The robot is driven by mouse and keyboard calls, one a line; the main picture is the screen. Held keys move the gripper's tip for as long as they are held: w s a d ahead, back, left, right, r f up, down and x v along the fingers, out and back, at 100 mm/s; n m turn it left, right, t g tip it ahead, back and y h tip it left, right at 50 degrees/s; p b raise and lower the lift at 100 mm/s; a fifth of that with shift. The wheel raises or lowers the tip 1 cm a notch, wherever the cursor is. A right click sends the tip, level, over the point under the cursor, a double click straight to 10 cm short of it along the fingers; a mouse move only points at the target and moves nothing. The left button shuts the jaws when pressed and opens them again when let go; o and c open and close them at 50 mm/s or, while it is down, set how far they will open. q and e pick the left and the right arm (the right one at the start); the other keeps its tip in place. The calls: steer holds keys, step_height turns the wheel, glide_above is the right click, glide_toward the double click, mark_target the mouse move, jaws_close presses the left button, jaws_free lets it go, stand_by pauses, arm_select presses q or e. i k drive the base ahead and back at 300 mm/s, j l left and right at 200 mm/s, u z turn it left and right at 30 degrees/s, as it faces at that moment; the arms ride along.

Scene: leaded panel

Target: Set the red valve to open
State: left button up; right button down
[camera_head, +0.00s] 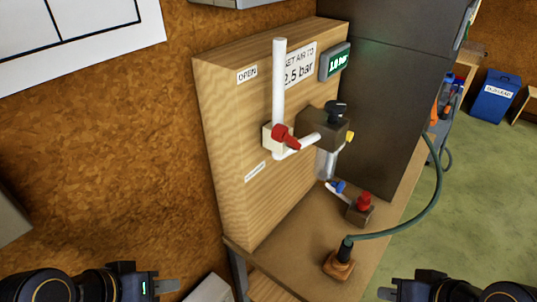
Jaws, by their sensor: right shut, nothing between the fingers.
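The red valve handle (286,137) sits on a white fitting on the wooden panel (235,130), where a white vertical pipe meets a short white pipe. The handle points down to the right, roughly along the short pipe. An OPEN label (247,74) is on the panel, above and left of the valve. A smaller label (255,172) below it is too small to read. My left gripper (168,286) is at the bottom left, apart from the valve; its finger gap cannot be made out. My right gripper (387,293) is at the bottom right, shut and empty, also apart from the valve.
A dark regulator with a black knob (337,109) and a green display (338,61) are right of the valve. On the wooden bench (295,275) stand a red-knobbed block (362,207) and an orange-based plug with a green hose (425,200). A dark cabinet (385,90) stands behind.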

mark_target(280, 133)
steer(key=k+l+u, duration=0.1)
steer(key=u, duration=0.3)
steer(key=k+l+u, duration=0.1)
steer(key=l+u, duration=0.25)
steer(key=k+l+u, duration=0.15)
steer(key=u, duration=0.25)
